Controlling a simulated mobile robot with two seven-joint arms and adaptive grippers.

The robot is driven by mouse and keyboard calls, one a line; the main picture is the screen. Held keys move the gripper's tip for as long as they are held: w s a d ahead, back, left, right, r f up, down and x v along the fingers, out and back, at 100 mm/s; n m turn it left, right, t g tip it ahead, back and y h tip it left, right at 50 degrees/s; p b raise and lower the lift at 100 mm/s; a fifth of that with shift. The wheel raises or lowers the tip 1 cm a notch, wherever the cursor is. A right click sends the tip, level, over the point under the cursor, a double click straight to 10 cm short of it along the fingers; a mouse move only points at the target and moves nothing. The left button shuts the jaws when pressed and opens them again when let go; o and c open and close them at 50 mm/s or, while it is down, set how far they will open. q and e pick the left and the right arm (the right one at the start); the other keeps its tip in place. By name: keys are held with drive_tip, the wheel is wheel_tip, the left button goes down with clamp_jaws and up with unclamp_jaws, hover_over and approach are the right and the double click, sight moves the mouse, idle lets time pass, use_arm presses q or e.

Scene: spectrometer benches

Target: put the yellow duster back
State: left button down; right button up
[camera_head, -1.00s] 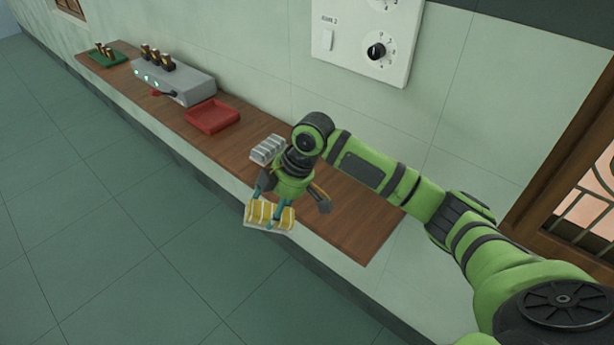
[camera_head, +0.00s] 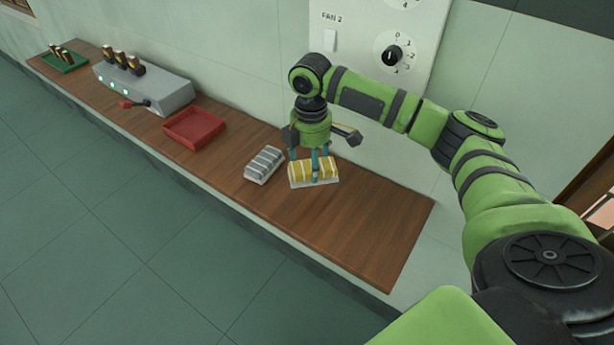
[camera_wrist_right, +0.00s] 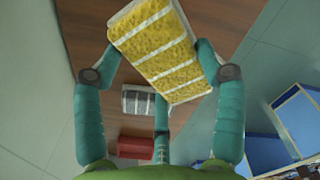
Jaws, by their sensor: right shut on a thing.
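The yellow duster (camera_head: 304,172), a block with white stripes and a pale base, is held in my right gripper (camera_head: 316,178) over the wooden bench. In the right wrist view the duster (camera_wrist_right: 160,50) sits between the teal fingers (camera_wrist_right: 165,85), tilted in the picture. From these views I cannot tell whether its base touches the bench. A grey striped duster (camera_head: 264,164) lies on the bench just left of it, and also shows in the right wrist view (camera_wrist_right: 138,101). My left gripper is in neither view.
The wooden bench (camera_head: 350,235) runs along the wall, bare at its near right end. A red tray (camera_head: 195,129), a grey instrument box (camera_head: 150,90) and a green holder (camera_head: 66,66) stand further left. The wall panel with a dial (camera_head: 385,50) is behind my right arm.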

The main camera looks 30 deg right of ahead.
sight(310, 163)
wheel_tip(310, 163, down, 3)
drive_tip(key=shift+s+r+p, duration=0.1)
drive_tip(key=shift+s+p, duration=0.05)
drive_tip(key=shift+p, duration=0.15)
wheel_tip(310, 163, down, 3)
drive_tip(key=shift+f+p, duration=0.15)
drive_tip(key=shift+p, duration=0.15)
drive_tip(key=shift+f, duration=0.1)
drive_tip(key=o, duration=1)
drive_tip(key=shift+c, duration=0.2)
drive_tip(key=shift+o, duration=0.8)
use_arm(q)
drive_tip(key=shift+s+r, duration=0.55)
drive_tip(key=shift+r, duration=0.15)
use_arm(e)
wheel_tip(310, 163, up, 11)
drive_tip(key=b, duration=0.3)
drive_tip(key=shift+a, duration=0.1)
drive_tip(key=shift+r, duration=0.6)
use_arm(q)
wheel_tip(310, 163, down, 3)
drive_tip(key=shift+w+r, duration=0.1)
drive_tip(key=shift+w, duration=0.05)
